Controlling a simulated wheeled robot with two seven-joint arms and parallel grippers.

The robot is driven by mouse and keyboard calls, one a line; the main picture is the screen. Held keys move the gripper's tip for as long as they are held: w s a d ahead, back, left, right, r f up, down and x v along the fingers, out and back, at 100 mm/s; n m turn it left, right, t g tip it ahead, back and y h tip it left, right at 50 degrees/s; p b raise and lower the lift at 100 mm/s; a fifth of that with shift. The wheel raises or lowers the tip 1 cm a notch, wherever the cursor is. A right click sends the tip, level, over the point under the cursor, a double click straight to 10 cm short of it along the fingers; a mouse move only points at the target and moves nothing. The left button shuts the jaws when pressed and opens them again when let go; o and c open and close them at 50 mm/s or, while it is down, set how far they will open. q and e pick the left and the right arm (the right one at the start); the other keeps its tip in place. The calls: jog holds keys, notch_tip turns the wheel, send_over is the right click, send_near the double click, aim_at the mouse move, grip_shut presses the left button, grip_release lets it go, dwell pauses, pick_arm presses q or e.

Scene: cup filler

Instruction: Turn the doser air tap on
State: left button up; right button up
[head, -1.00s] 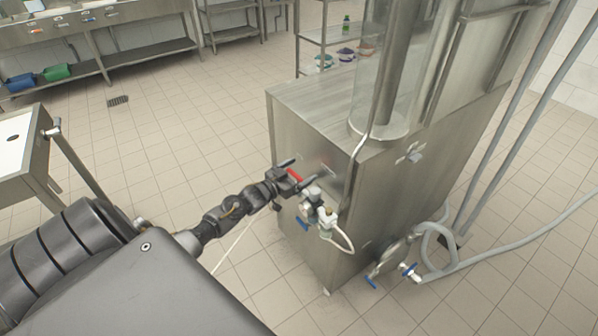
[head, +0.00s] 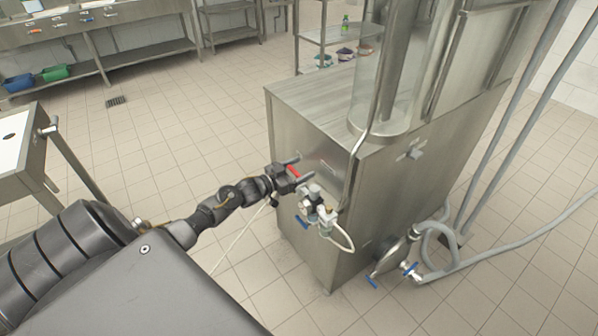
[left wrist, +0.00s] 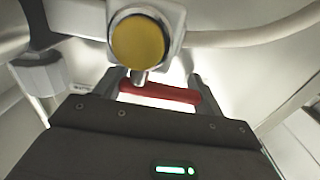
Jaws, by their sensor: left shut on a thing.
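A small red lever (head: 293,171), which looks like the air tap's handle, is at the left face of the steel machine. It sits just above the white-and-grey air fittings (head: 318,205). My left gripper (head: 297,170) is shut on this lever. In the left wrist view the red lever (left wrist: 165,93) lies across between the two fingers, and a yellow round knob or cap (left wrist: 138,42) on a pale fitting is just beyond it, partly covering the finger area. The tap's body is mostly hidden. My right gripper is not in view.
The steel machine (head: 310,130) with its clear cylinder fills the centre right. A blue-handled valve (head: 302,222) hangs below the fittings. Another blue-handled valve (head: 410,270) and a grey hose (head: 500,252) are low at the right.

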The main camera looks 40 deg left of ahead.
pick_arm(q)
jog(key=o, duration=1)
jog(key=v, duration=1)
jog(key=shift+s+a+b, duration=0.1)
jog(key=shift+s+b, duration=0.2)
jog(key=shift+s, duration=0.1)
